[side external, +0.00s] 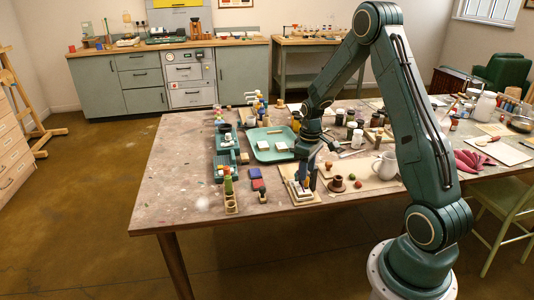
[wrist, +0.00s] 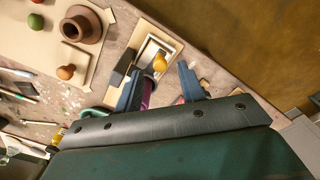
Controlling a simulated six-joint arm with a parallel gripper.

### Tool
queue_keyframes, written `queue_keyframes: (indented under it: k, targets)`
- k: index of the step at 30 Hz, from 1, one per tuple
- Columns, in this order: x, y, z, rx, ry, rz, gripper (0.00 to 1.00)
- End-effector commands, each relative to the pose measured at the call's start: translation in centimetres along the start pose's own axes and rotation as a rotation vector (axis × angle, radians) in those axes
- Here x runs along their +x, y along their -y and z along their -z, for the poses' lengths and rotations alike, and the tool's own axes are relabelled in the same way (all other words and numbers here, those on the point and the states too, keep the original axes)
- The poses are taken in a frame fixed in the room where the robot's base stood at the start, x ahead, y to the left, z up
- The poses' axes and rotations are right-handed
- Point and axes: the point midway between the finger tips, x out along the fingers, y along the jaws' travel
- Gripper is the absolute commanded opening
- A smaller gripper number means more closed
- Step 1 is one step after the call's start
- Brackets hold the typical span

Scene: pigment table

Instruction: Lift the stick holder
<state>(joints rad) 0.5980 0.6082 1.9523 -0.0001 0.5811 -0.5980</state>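The likely stick holder (side external: 231,207) is a tan wooden block with several coloured sticks or pegs, near the front edge of the table in the side view. My gripper (side external: 303,186) is to its right, low over a pale wooden frame (side external: 314,198), apart from the holder. In the wrist view, my gripper's two blue fingers (wrist: 158,87) are spread. A yellow-orange knob (wrist: 160,63) shows beyond the gap, and a purple piece (wrist: 149,92) is beside the left finger. I cannot tell whether they touch the fingers. The holder is not clearly visible there.
A brown pot (side external: 338,184) and a white jug (side external: 386,165) stand right of my gripper. A teal tray (side external: 262,153) lies behind. Blue and red blocks (side external: 256,179) and a small dark stamp (side external: 263,195) lie between my gripper and the holder. The table's left front corner is bare.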

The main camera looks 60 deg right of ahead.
Motion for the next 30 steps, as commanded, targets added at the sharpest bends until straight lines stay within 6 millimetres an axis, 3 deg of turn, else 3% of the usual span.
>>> queue_keyframes:
  k: [18,24,30]
  targets:
    - [-9.8,0.0,0.0,0.0,-0.004,-0.003,0.39]
    - [-11.7,0.0,0.0,0.0,-0.003,-0.002,0.39]
    - [-12.2,0.0,0.0,0.0,-0.001,-0.001,0.39]
